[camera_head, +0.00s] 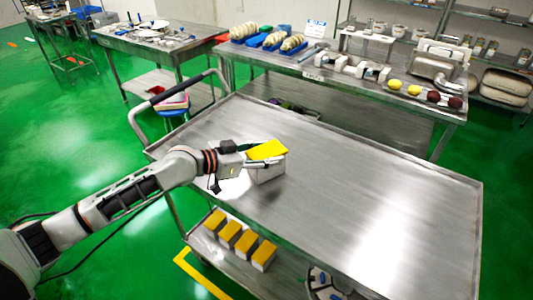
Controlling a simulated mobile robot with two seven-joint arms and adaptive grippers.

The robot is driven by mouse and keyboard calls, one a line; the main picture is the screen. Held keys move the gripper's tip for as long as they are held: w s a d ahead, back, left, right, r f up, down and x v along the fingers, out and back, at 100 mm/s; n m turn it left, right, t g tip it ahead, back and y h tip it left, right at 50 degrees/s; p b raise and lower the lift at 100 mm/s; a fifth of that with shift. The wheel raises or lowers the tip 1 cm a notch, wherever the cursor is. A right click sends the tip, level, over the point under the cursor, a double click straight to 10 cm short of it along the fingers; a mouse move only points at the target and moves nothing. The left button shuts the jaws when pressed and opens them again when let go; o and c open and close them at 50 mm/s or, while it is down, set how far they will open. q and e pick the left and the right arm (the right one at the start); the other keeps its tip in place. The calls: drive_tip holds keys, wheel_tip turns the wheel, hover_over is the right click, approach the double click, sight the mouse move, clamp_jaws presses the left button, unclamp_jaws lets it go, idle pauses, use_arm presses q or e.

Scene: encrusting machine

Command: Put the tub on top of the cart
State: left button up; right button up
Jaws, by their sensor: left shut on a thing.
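A small white tub with a yellow top (268,151) is at the left part of the cart's (385,190) steel top surface. My left gripper (262,163) is shut on this tub, with its fingers at the tub's upper sides. The tub looks upright and level, touching or very near the surface; I cannot tell which. Several like tubs (238,238) stand in a row on the cart's lower shelf, at the front left. My right gripper is not in view.
The rest of the cart top is bare, with a raised rim. A push handle (150,105) rises at its left end. Behind stands a steel table (395,105) with blue trays (275,42), metal pans and colored balls. Another table (160,45) is at back left.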

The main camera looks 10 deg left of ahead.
use_arm(q)
drive_tip(key=o, duration=1.6)
drive_tip(key=shift+f, duration=0.1)
drive_tip(key=shift+s+a+r, duration=0.15)
drive_tip(key=shift+a+r, duration=0.05)
drive_tip(key=v, duration=1.1)
drive_tip(key=shift+s+r+b, duration=0.2)
drive_tip(key=shift+b, duration=0.25)
drive_tip(key=shift+a, duration=0.15)
